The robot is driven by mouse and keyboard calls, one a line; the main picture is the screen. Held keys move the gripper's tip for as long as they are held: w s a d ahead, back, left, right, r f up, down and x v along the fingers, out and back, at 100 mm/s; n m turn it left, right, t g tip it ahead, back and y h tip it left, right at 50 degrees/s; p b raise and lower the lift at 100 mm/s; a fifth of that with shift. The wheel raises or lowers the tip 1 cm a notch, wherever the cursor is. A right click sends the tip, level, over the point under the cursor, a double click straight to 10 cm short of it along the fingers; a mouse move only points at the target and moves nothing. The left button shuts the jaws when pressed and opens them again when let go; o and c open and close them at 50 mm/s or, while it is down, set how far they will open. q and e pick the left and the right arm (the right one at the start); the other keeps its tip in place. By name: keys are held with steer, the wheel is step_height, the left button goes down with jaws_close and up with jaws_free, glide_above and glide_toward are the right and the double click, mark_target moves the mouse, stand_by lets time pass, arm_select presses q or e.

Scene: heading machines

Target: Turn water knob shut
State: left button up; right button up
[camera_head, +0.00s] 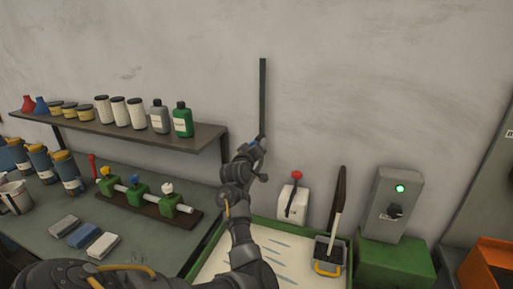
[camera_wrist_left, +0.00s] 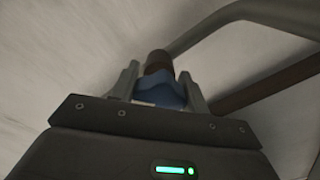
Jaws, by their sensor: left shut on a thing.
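A blue knob (camera_wrist_left: 162,90) on a brown stem sits between the two fingers of my left gripper (camera_wrist_left: 158,88) in the left wrist view. The fingers are shut on it. In the head view my left gripper (camera_head: 258,146) is raised to the wall, at the lower end of a dark vertical pipe (camera_head: 263,95). My right gripper is in neither view.
A shelf (camera_head: 190,138) with bottles and jars is left of my arm. Below it, a workbench (camera_head: 45,203) holds a row of green valves (camera_head: 137,191). A red-tipped lever box (camera_head: 292,204) and a grey switch box (camera_head: 392,202) with a green light stand to the right.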

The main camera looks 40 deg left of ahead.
arm_select(q)
steer(key=n, duration=0.5)
steer(key=shift+r+n, duration=0.1)
steer(key=shift+n, duration=2.5)
steer(key=shift+r, duration=0.1)
steer(key=o, duration=1)
